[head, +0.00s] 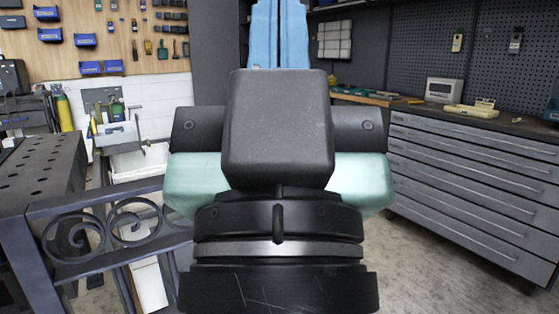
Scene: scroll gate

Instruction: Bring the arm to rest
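My own arm fills the middle of the head view, with a dark block, pale green side shells and black rings below. I cannot make out my gripper or its fingers. The dark metal scroll gate (108,212), with curled scrolls between its bars, stands at the left. Part of the gate's right side is hidden behind my arm.
A dark perforated table (38,152) stands at the left, close to the gate. A grey drawer cabinet (470,180) with tools on top runs along the right. A tool board (105,25) hangs at the back left. Bare floor (420,275) shows at the lower right.

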